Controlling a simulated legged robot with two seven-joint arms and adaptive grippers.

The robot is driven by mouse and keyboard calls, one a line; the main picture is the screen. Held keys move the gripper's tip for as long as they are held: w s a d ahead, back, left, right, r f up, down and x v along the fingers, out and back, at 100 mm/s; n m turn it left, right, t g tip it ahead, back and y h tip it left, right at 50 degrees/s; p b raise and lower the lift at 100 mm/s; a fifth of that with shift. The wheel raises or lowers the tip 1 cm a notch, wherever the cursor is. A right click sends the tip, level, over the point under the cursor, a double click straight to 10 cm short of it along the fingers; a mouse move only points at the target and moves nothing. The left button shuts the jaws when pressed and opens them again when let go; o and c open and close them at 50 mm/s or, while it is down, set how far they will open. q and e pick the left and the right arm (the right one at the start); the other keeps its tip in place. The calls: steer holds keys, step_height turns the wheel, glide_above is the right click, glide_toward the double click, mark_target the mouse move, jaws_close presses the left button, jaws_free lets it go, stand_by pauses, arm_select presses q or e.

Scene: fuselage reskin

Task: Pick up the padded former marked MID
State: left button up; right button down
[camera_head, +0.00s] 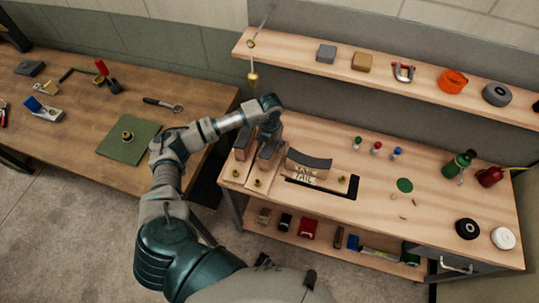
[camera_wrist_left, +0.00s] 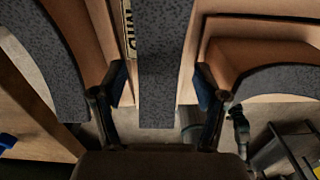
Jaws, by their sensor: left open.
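Several wooden formers with dark grey padded tops stand at the left end of the workbench. My left gripper (camera_head: 270,141) is above them, pointing down. In the left wrist view my left gripper (camera_wrist_left: 161,88) is open, with one finger on each side of the grey padded edge of a former (camera_wrist_left: 163,60). A partly hidden label (camera_wrist_left: 128,25) shows beside this pad; I cannot read it as MID. Another padded former (camera_wrist_left: 275,82) is at right. In the head view a former with a curved pad (camera_head: 307,160) bears a label that seems to read TAIL. My right gripper is not in view.
The workbench (camera_head: 435,215) has a dark slot (camera_head: 335,190) in front of the formers. Small bottles, a green disc (camera_head: 404,185) and tape rolls (camera_head: 467,229) lie to the right. A shelf (camera_head: 420,88) runs above. A wooden table (camera_head: 60,135) with tools stands at left.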

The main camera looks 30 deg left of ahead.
mark_target(270, 148)
arm_select(q)
steer(key=f, duration=0.4)
steer(key=shift+s, duration=0.2)
steer(key=shift+f, duration=0.4)
steer(key=shift+a, duration=0.15)
steer(key=shift+c, duration=0.3)
steer(key=c, duration=1.2)
jaws_close()
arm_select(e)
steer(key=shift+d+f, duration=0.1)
